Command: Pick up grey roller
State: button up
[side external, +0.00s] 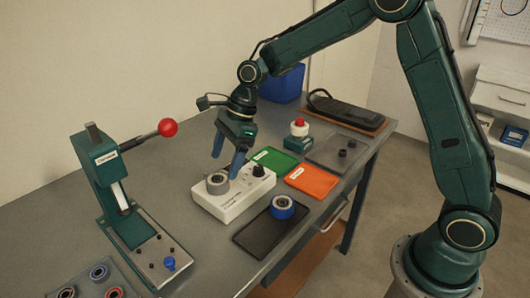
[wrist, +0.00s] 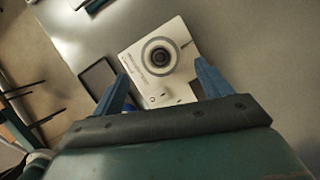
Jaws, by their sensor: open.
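The grey roller (side external: 217,183) sits on top of a white box-shaped device (side external: 237,203) on the workbench. In the wrist view the grey roller (wrist: 159,55) shows as a ring with a dark centre, on the white device (wrist: 183,88). My gripper (side external: 228,165) is just above the device, with its blue fingers pointing down. In the wrist view my gripper (wrist: 160,88) is open and empty, and the roller lies beyond the fingertips, roughly midway between them. I cannot tell the exact height of the fingertips above the roller.
A lever press (side external: 120,190) with a red ball handle (side external: 167,127) stands left. A blue roller (side external: 282,206) sits on a black tray (side external: 260,240) in front. Green (side external: 274,160) and orange (side external: 311,181) trays, a red-button box (side external: 298,141) and a grey tray (side external: 325,155) lie right.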

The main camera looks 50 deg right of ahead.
aim_at(218, 176)
jog(key=shift+x, duration=2.6)
jog(key=shift+w, duration=0.1)
jog(key=shift+r, duration=0.1)
jog(key=c, duration=1.2)
jog(key=shift+r, duration=0.1)
jog(key=shift+r, duration=4.9)
